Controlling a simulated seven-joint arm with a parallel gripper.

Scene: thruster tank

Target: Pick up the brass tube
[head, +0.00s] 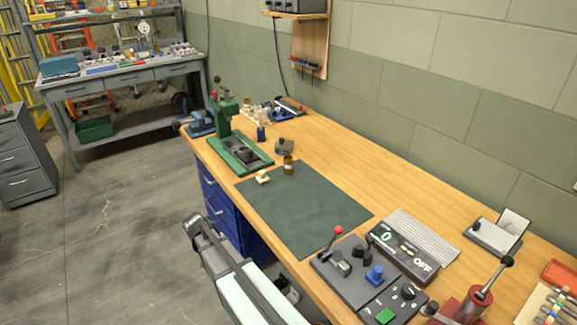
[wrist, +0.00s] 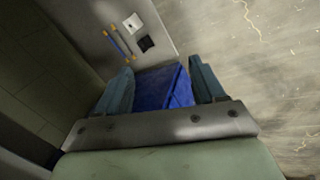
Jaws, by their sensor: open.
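A small upright brass-coloured cylinder (head: 288,165), which looks like the brass tube, stands at the far edge of the dark green mat (head: 305,210) on the wooden bench. It has a darker band and a pale top. My gripper (wrist: 162,70) is open in the wrist view, with nothing between its two blue-grey fingers. A blue surface shows beyond the fingers. In the head view my arm reaches up from the bottom beside the bench's front edge, left of the mat and well apart from the cylinder. The cylinder is not in the wrist view.
A pale block (head: 262,177) lies close left of the cylinder. A green press (head: 232,140) stands behind it. Control boxes (head: 360,270) fill the near bench. Blue drawers (head: 222,205) are under the bench. The mat's middle is clear.

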